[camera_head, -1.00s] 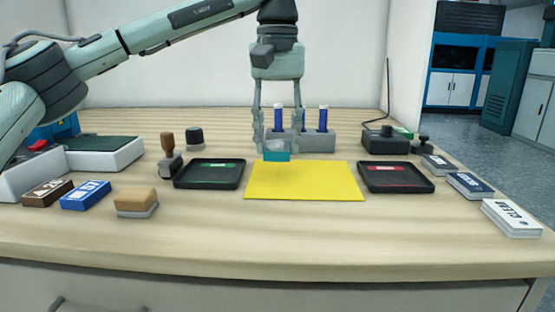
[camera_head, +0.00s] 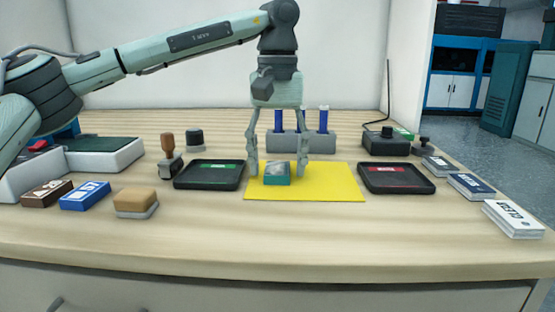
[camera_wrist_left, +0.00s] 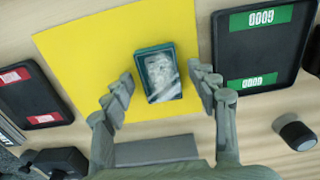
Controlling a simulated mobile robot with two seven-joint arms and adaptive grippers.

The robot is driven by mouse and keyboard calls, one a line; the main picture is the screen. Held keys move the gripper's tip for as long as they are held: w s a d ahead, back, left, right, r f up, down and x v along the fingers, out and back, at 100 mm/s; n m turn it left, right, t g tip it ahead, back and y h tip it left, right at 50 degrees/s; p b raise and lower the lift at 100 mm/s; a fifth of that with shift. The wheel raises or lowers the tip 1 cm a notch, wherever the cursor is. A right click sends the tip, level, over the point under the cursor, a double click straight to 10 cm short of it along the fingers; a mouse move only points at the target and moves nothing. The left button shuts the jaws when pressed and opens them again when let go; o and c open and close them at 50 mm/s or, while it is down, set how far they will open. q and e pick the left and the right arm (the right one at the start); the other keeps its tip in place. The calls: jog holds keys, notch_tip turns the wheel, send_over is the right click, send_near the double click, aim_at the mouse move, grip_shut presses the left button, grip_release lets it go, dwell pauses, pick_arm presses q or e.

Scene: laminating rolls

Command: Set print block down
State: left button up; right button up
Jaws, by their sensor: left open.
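The print block (camera_head: 277,174) is a small teal block with a greyish, glossy top. It rests on the yellow mat (camera_head: 330,182), left of the mat's middle. In the left wrist view the print block (camera_wrist_left: 158,75) lies flat on the yellow mat (camera_wrist_left: 85,50), between the fingers and slightly ahead of them. My left gripper (camera_head: 278,170) points down over it, and in the wrist view the left gripper (camera_wrist_left: 160,88) has its fingers spread with a gap on both sides of the block. My right gripper is in neither view.
A black tray with green labels (camera_head: 208,185) stands left of the mat, and one with red labels (camera_head: 397,190) stands right. A grey holder with blue tubes (camera_head: 288,145) is behind. A wooden-handled stamp (camera_head: 167,150), tan block (camera_head: 136,200) and card stacks (camera_head: 512,219) surround them.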

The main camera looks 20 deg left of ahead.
aim_at(277, 168)
pick_arm(q)
jog(key=shift+r, duration=0.1)
jog(key=shift+r, duration=0.35)
notch_tip(277, 168, up, 11)
jog(key=p, duration=0.2)
jog(key=shift+r, duration=0.2)
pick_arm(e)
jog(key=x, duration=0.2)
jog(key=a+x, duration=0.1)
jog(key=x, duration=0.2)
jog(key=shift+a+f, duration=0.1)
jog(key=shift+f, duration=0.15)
